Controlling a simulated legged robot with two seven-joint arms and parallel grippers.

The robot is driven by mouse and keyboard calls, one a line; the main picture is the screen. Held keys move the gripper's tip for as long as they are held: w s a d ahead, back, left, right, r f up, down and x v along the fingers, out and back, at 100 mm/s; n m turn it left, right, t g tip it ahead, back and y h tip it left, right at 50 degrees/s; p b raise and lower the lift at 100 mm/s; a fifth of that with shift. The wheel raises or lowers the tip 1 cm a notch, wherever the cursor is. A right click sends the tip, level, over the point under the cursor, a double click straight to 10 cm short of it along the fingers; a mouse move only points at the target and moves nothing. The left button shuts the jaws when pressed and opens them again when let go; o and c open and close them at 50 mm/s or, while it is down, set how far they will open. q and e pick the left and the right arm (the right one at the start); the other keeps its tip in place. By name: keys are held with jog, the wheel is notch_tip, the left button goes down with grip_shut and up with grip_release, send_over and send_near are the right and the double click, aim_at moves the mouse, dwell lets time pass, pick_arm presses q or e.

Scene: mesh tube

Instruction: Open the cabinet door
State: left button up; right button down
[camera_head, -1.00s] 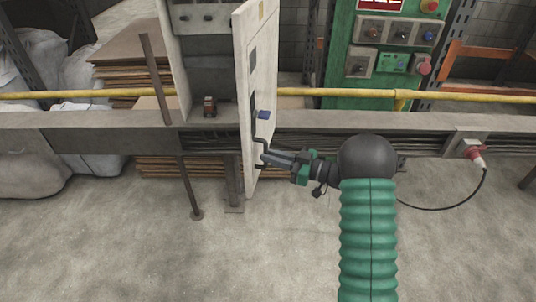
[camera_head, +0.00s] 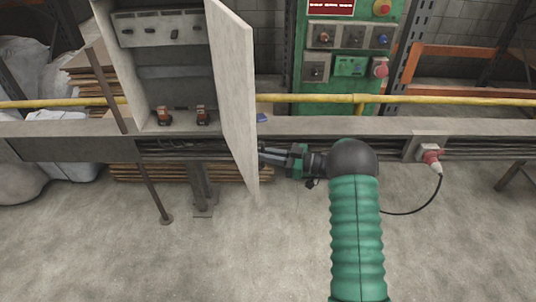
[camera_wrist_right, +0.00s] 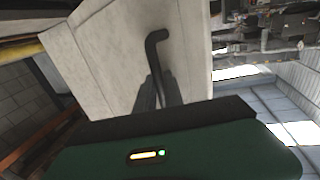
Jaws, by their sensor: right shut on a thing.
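The cabinet (camera_head: 180,75) stands at the upper left of the head view, with its inside showing. Its pale door (camera_head: 233,90) is swung open and seen nearly edge-on from the front. My left gripper is not in view.
A yellow pipe (camera_head: 300,98) and a grey rail (camera_head: 330,126) run across behind my arm. A green control panel (camera_head: 345,55) stands right of the door. The concrete floor (camera_head: 260,250) in front is clear.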

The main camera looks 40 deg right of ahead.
jog(key=shift+w+d+r, duration=0.1)
jog(key=shift+w, duration=0.05)
jog(key=c, duration=1.7)
grip_release()
jog(key=shift+c, duration=0.2)
jog(key=shift+o, duration=1.4)
jog(key=shift+w+d+f, duration=0.1)
jog(key=shift+w+f, duration=0.3)
jog(key=shift+s+r, duration=0.15)
jog(key=shift+s, duration=0.2)
jog(key=p+v, duration=0.1)
jog(key=v, duration=1.5)
jog(key=shift+s+d, duration=0.2)
jog(key=shift+d, duration=0.1)
